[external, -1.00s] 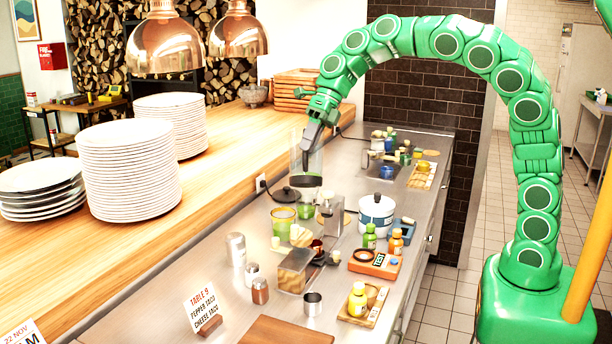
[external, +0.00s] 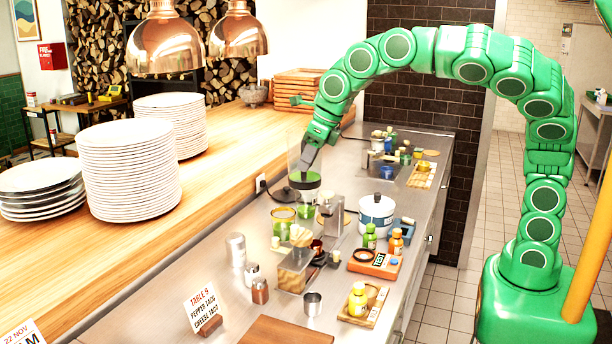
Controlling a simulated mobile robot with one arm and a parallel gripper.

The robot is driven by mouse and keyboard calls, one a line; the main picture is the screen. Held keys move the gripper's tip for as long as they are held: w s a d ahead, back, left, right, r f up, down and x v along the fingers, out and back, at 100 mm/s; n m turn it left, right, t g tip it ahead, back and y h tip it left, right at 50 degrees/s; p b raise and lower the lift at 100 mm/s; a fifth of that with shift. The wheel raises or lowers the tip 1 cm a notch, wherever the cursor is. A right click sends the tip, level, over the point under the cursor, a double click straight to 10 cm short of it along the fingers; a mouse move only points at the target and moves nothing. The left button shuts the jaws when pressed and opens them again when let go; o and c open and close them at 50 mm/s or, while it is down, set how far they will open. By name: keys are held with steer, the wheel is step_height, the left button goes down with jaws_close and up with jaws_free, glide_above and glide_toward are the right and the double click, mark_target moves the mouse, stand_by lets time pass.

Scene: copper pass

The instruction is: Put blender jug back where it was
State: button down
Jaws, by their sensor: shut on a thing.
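The blender jug (external: 296,160) is a clear, see-through vessel with a dark lower part and green at its bottom. It is held above the steel counter, left of the middle of the view. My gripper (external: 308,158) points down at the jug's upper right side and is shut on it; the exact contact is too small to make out. A dark round piece (external: 284,195) lies on the counter just below and left of the jug. I cannot tell whether it is the blender's base or a lid. Whether the jug touches anything beneath it is unclear.
Green containers (external: 284,218), a grey metal box (external: 331,212) and a white pot (external: 376,213) crowd the counter below the jug. A clear bin (external: 294,272) stands nearer. The wooden ledge (external: 232,180) runs along the left, with plate stacks (external: 130,170).

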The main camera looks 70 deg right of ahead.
steer(key=shift+a+f+h, duration=0.15)
steer(key=shift+f+h, duration=0.15)
